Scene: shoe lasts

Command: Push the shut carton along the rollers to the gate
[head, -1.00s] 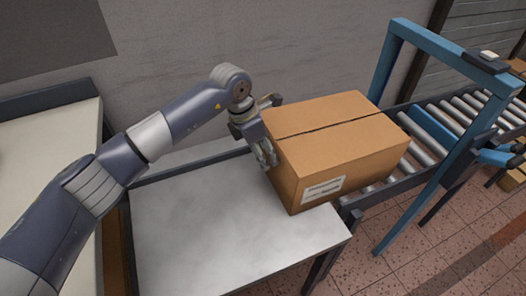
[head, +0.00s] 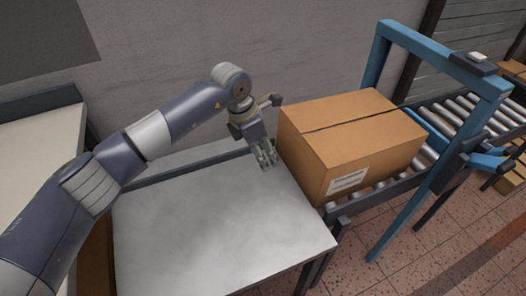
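The shut brown carton (head: 352,148) sits on the roller conveyor, just past the right edge of the metal table. Its flaps are closed with a dark seam along the top, and a white label is on its front side. Its right end is at the blue gate frame (head: 402,210), whose near post stands beside the rollers. My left gripper (head: 265,160) is beside the carton's left face, fingers close together and pointing down, holding nothing. I cannot tell whether the fingers touch the carton. My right gripper is not in view.
The metal table (head: 215,225) is bare. Rollers (head: 465,105) run on beyond the gate, clear where visible. A dark box (head: 475,63) with a pale top sits on the gate's crossbar. Brown boxes (head: 508,182) are at the far right. A grey wall runs behind.

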